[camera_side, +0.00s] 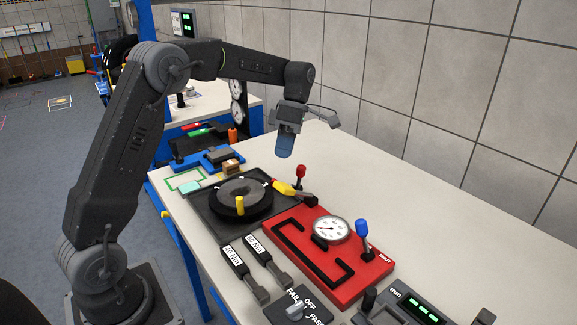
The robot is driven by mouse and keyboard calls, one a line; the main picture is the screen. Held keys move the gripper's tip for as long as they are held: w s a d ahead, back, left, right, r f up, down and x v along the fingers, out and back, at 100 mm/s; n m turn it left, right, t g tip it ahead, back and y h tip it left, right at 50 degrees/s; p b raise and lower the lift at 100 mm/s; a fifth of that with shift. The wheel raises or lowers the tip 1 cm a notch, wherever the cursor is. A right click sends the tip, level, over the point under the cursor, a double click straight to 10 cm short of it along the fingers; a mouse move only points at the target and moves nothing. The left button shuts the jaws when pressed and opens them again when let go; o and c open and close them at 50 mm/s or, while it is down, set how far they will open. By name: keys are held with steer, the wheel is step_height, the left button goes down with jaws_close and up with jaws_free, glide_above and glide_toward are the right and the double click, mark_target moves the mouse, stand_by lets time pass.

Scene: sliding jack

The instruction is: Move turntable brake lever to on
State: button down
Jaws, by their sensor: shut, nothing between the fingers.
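The turntable (240,192) is a grey ring on a black round base, set on a dark square plate. A yellow peg (239,206) stands at its front edge. A lever with a red knob (300,171) stands upright at the turntable's right rear. A yellow handle (284,188) lies beside it, reaching toward the turntable's rim. I cannot tell for sure which of these is the brake lever, and no on mark is readable. My gripper (284,148) points down, shut and empty, above the table behind the turntable, up and left of the red knob and apart from it.
A red panel (345,282) with a dial gauge (331,229) and a blue-knobbed lever (362,229) lies in front right. Two labelled black tools (245,275) lie before the turntable. Small blocks (230,167) sit behind it. The table's right rear is clear up to the tiled wall.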

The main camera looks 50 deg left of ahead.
steer(key=a+r+n+t+h, duration=0.4)
steer(key=a+n+t+h, duration=0.25)
steer(key=a, duration=0.25)
steer(key=a+r+n+t+h, duration=0.45)
steer(key=a+n+t, duration=0.2)
steer(key=a, duration=0.25)
glide_toward(299, 178)
steer(key=shift+h, duration=0.3)
steer(key=w+d, duration=0.2)
steer(key=d, duration=0.1)
steer(key=w+d, duration=0.1)
steer(key=d, duration=0.1)
steer(key=shift+w+d+r, duration=0.2)
steer(key=shift+w+r, duration=0.1)
steer(key=shift+r, duration=0.1)
steer(key=shift+d, duration=0.1)
steer(key=shift+d+r+g+y, duration=0.2)
steer(key=shift+d+g+y, duration=0.3)
steer(key=shift+y, duration=0.1)
steer(key=shift+d, duration=0.45)
steer(key=shift+a, duration=0.1)
